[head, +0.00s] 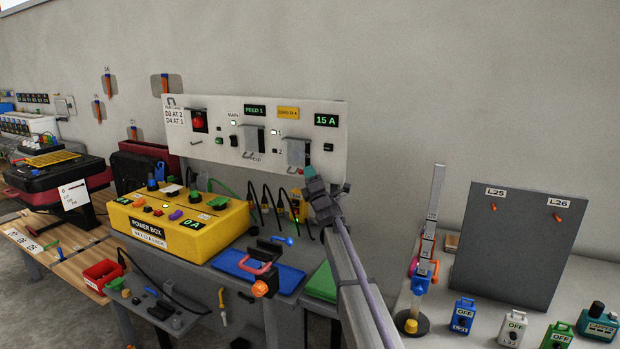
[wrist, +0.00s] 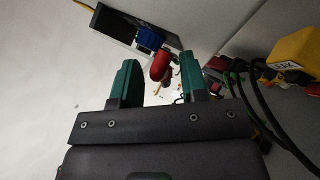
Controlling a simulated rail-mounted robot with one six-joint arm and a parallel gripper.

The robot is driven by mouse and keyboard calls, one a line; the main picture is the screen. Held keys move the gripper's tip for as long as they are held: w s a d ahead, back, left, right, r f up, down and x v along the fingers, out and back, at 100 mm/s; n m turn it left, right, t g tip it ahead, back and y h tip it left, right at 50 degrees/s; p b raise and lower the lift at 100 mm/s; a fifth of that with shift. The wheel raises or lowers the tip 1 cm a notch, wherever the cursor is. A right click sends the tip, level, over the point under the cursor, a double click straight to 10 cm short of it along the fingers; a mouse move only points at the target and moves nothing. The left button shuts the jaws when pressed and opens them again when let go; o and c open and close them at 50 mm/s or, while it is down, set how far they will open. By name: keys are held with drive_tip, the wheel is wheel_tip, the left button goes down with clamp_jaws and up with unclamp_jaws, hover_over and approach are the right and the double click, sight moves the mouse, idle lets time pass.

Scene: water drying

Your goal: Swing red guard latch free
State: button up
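My gripper (head: 308,172) is in front of the lower right part of the white wall panel (head: 340,150) in the head view. In the wrist view its two green fingers (wrist: 157,62) stand apart, open. A red rounded part (wrist: 160,68) appears beyond and between the fingertips, beside a blue block (wrist: 150,39). I see no contact, and I cannot tell whether this red part is the guard latch. A red knob-like part (head: 199,122) in a dark housing is on the panel's left side, well away from my gripper. Two clear guards (head: 254,139) (head: 298,152) cover panel switches.
A yellow power box (head: 180,232) with knobs stands on the bench below the panel. Dark cables (head: 268,205) hang between them and run along the right in the wrist view (wrist: 260,100). A grey upright board (head: 515,245) stands at right.

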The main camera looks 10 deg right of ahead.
drive_tip(key=b+v, duration=0.5)
drive_tip(key=v, duration=0.6)
